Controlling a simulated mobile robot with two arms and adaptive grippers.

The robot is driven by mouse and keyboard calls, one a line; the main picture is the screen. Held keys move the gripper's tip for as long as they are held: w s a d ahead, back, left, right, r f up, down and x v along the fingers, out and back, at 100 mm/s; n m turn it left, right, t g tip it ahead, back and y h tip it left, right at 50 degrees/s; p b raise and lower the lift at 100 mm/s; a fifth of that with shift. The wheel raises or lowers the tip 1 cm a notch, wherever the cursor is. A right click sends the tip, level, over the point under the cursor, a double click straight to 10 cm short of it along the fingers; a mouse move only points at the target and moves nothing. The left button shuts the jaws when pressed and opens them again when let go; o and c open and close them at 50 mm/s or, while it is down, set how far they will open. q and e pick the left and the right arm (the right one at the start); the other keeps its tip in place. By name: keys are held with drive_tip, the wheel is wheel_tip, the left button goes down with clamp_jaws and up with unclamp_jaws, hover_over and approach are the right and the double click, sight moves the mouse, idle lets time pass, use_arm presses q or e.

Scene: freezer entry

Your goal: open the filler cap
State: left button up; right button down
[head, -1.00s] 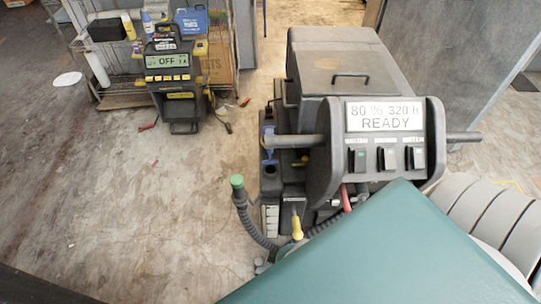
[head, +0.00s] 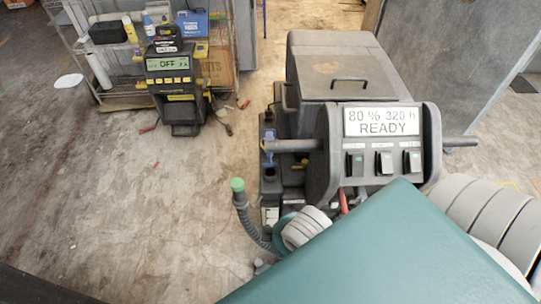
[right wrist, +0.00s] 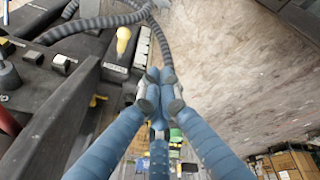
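A dark grey machine (head: 340,65) stands right of centre in the head view. A green cap (head: 237,184) tops an upright grey hose at its left. A blue part (head: 268,146) sits on its left side near the handlebar. I cannot tell which part is the filler cap. In the right wrist view, a yellow handle (right wrist: 123,40) stands beside a white label strip, with a black round knob (right wrist: 8,76) at left. My right gripper (right wrist: 160,95) has its blue fingers drawn together, with nothing visible between them, beside the machine's edge. My left gripper is out of view.
The display panel (head: 383,121) reads 80 %, 320 h, READY. A black and yellow charger (head: 178,80) showing OFF stands at back left before a wire shelf (head: 125,95). A grey wall panel (head: 455,60) is at right. Open floor lies at left.

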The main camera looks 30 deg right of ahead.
drive_tip(key=w+d+f+n+h, duration=0.2)
drive_tip(key=w+f+n+h, duration=0.1)
drive_tip(key=w+f+n, duration=0.25)
drive_tip(key=n+t+h, duration=0.4)
drive_tip(key=n+t, duration=0.3)
drive_tip(key=n, duration=1.2)
approach(270, 159)
drive_tip(key=b+x, duration=0.6)
drive_tip(key=b, duration=0.3)
drive_tip(key=shift+d, duration=0.25)
drive_tip(key=shift+w+f, duration=0.1)
drive_tip(key=shift+w, duration=0.05)
